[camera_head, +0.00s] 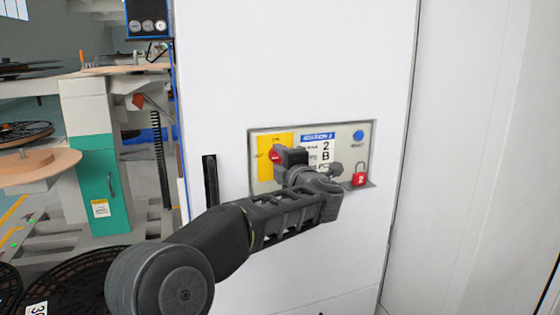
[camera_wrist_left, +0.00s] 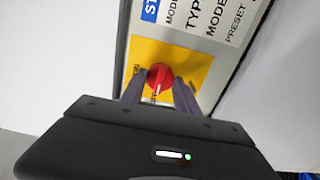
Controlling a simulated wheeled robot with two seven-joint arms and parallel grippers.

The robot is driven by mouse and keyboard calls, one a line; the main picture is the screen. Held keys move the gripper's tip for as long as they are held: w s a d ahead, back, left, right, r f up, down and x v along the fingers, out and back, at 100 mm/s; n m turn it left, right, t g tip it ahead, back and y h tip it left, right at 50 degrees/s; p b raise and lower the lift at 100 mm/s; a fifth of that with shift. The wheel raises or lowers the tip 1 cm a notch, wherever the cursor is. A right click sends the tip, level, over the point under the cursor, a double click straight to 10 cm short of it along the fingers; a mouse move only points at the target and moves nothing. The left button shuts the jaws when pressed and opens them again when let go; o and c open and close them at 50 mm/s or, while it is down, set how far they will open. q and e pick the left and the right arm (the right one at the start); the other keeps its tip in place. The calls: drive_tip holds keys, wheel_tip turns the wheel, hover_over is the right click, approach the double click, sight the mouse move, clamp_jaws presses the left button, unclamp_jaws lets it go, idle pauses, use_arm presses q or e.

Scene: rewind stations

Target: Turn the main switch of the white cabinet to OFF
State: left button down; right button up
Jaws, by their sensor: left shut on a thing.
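The white cabinet (camera_head: 290,70) stands in front of me with a recessed panel (camera_head: 262,184) in its face. The red main switch knob (camera_head: 275,155) sits on a yellow plate (camera_head: 265,142) at the panel's left. It also shows in the left wrist view (camera_wrist_left: 160,77), on the yellow plate (camera_wrist_left: 197,68). My left gripper (camera_head: 279,157) is at the knob, its fingers (camera_wrist_left: 159,92) on either side of it, shut on it. The plate's lettering is partly hidden and too small to read surely. My right gripper is not in view.
A red padlock (camera_head: 359,179) and a blue button (camera_head: 358,135) are at the panel's right. A black handle (camera_head: 210,180) is on the cabinet left of the panel. A machine with a teal door (camera_head: 98,180) and reels stands at the left.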

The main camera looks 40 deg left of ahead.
use_arm(q)
drive_tip(key=shift+f, duration=0.1)
drive_tip(key=c, duration=0.9)
unclamp_jaws()
